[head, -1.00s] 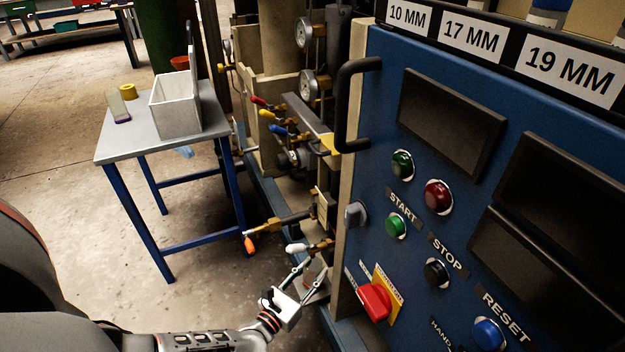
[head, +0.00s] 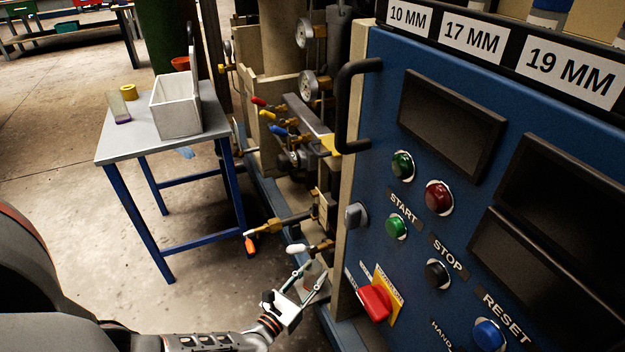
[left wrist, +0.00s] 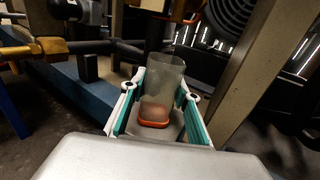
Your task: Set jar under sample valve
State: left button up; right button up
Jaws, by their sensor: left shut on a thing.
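A clear jar (left wrist: 163,80) with an orange base stands roughly upright between the fingers of my left gripper (left wrist: 158,103) in the left wrist view. The gripper is shut on it. In the head view my left gripper (head: 307,283) is low beside the blue cabinet, and the jar (head: 314,274) shows only faintly. A white-handled valve (head: 298,248) on brass pipework is just above the gripper; I cannot tell whether the jar is directly under its outlet. An orange-handled valve (head: 250,244) is to its left. My right gripper is not in view.
The blue control cabinet (head: 376,180) with a red switch (head: 374,302) stands close on the right. Open floor lies left.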

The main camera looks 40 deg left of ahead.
pick_arm(q)
jog(key=o, duration=1.3)
